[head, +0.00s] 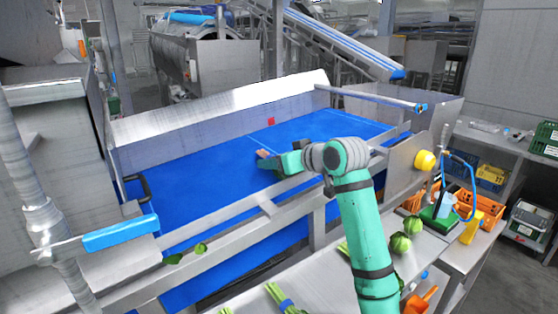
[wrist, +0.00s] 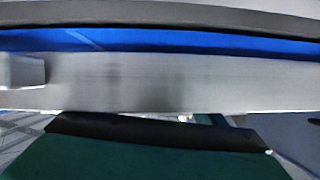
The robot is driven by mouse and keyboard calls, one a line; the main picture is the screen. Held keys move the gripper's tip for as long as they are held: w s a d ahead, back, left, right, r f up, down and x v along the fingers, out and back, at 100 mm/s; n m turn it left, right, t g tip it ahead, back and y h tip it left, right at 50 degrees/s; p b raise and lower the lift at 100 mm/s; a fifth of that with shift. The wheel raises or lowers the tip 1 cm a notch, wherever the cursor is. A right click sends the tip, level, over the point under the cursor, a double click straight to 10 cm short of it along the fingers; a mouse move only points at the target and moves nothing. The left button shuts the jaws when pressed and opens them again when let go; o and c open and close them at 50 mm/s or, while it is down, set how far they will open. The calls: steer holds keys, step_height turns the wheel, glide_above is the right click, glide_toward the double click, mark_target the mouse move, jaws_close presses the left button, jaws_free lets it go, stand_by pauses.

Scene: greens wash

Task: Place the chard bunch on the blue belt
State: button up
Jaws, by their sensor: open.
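The blue belt (head: 215,185) fills the middle of the head view behind a metal rail; a strip of it also crosses the top of the wrist view (wrist: 150,38). My gripper (head: 264,160) is over the near part of the belt, open. A small pinkish patch shows at its tip; I cannot tell whether it is part of the gripper or a thing on the belt. Stalks with a blue band (head: 284,301) lie on the metal counter at the bottom of the head view. I cannot tell which bunch is the chard. No bunch shows in the wrist view.
The metal rail (wrist: 150,82) runs between belt and counter. Small green leaves (head: 200,248) lie on the ledge at left. Green round heads (head: 400,243), an orange crate (head: 478,210) and a yellow knob (head: 425,160) are at right. Most of the belt is clear.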

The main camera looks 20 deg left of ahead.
steer(key=v, duration=0.8)
steer(key=r+v, duration=0.1)
steer(key=v, duration=0.3)
